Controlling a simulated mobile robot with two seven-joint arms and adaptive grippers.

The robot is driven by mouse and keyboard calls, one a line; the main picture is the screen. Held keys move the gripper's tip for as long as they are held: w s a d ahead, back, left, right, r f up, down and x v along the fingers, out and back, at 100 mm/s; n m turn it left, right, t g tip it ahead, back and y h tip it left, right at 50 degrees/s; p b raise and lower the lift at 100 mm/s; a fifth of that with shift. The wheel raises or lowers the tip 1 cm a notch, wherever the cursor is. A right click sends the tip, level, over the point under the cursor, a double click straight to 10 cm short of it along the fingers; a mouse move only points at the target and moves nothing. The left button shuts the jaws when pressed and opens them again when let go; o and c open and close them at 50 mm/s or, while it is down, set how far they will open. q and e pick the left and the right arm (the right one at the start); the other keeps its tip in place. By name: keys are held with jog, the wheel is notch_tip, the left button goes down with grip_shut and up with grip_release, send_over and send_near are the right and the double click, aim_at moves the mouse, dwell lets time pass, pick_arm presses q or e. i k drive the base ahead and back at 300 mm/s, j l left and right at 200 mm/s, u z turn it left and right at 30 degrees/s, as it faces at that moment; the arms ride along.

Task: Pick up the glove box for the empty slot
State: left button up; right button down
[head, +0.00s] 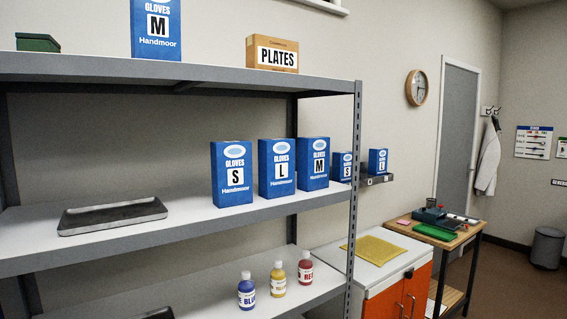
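Three blue Handmoor glove boxes stand upright on the middle shelf: S (231,174), L (277,168) and M (313,164), left to right. Another M glove box (156,28) stands on the top shelf, its top cut off by the picture edge. On the far wall, a small grey rack (376,180) carries an S glove box (342,167) and an L glove box (378,161). A gap lies between these two, partly hidden by the shelf post. Neither of my grippers is in view.
A grey tray (112,215) lies left on the middle shelf (185,235). A PLATES carton (272,54) is above. Blue (246,291), yellow (278,280) and red (305,269) bottles stand below. The shelf post (355,200), orange cabinet (385,295) and wooden table (452,240) are at right.

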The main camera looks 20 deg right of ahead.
aim_at(313, 152)
jog(key=i+l+u, duration=0.15)
jog(key=l, duration=0.15)
jog(key=l+u, duration=0.1)
jog(key=l, duration=0.2)
jog(key=i+l+u, duration=0.15)
jog(key=l, duration=0.15)
jog(key=i+l, duration=0.1)
jog(key=l, duration=0.4)
jog(key=i+l+u, duration=0.1)
jog(key=l, duration=0.35)
jog(key=i+l+u, duration=0.1)
jog(key=l, duration=0.4)
jog(key=i+l, duration=0.15)
jog(key=l, duration=0.35)
